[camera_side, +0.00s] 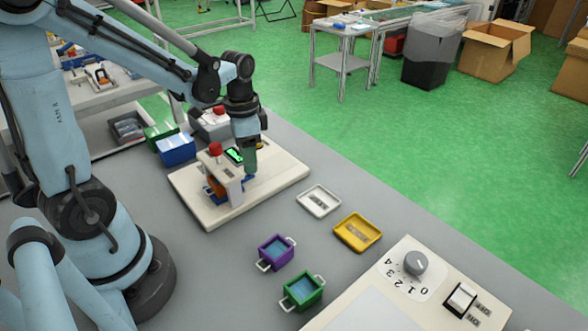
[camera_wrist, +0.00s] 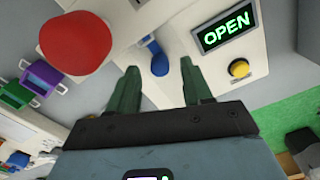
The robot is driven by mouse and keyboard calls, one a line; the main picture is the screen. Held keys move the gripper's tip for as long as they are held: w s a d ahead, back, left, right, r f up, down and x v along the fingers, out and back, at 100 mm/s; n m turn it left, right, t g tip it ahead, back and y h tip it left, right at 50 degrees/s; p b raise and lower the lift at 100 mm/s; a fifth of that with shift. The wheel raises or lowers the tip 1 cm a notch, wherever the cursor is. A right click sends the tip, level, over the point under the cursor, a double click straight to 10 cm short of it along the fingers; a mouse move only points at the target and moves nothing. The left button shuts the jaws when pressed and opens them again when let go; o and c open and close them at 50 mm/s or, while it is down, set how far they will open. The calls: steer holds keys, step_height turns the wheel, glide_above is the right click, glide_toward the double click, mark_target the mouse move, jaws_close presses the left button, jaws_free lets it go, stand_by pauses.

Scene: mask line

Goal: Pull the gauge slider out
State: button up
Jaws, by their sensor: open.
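The gauge fixture (camera_side: 229,186) is a white block on a cream base plate (camera_side: 285,176). It carries a red knob (camera_wrist: 75,42), a green-lit display reading OPEN (camera_wrist: 226,27) and a yellow button (camera_wrist: 239,68). A blue handle (camera_wrist: 156,60), which looks like the slider's, sticks out of the fixture's face in the wrist view. My gripper (camera_wrist: 160,68) is open, with its green fingertips on either side of the blue handle; contact cannot be told. In the side view my gripper (camera_side: 250,168) points down at the fixture's right side and hides part of it.
A white tray (camera_side: 318,200) and a yellow tray (camera_side: 358,232) lie right of the base plate. A purple bin (camera_side: 276,252) and a green bin (camera_side: 302,291) stand in front. A dial panel (camera_side: 417,263) is at front right. Blue and green boxes stand behind.

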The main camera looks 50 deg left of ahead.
steer(key=shift+f, duration=0.75)
jaws_close()
